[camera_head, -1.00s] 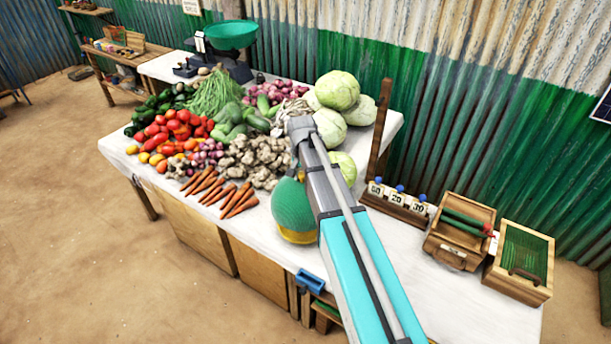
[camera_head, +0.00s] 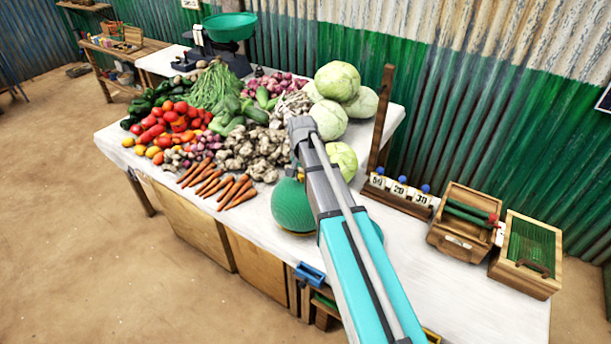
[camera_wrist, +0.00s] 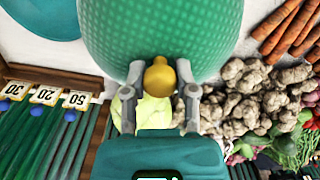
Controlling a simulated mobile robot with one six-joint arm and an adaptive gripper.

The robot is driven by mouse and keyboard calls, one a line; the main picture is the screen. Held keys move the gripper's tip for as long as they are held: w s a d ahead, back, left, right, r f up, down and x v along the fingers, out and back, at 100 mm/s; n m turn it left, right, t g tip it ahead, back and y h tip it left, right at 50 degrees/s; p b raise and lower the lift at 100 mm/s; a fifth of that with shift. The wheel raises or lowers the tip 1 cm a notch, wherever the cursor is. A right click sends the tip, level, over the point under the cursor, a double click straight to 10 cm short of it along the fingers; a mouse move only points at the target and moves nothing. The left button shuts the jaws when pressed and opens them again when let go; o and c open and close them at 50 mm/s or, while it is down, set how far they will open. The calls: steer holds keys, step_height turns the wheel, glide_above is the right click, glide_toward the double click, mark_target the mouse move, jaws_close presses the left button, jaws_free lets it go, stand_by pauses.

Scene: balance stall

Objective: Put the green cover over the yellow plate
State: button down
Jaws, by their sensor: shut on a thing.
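The green cover (camera_head: 293,207) is a textured dome at the front of the white table, left of my arm; its lower edge looks close to the tabletop. In the wrist view the cover (camera_wrist: 160,30) fills the upper middle. My gripper (camera_wrist: 160,85) is shut on its small yellow knob (camera_wrist: 160,75), one finger on each side. The head view hides the fingertips behind the arm. I cannot tell whether the cover touches the table.
A blue plate (camera_wrist: 40,18) lies beside the cover, mostly hidden by my arm in the head view. Carrots (camera_head: 215,184) and ginger (camera_head: 252,153) lie close behind. A numbered peg rack (camera_head: 400,193) and wooden boxes (camera_head: 528,255) stand right. Bare white tabletop (camera_head: 480,298) lies at the front right.

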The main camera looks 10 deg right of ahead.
steer(key=shift+f+b, duration=3.65)
steer(key=shift+f, duration=0.2)
steer(key=shift+c, duration=1.6)
jaws_free()
steer(key=shift+o, duration=1.6)
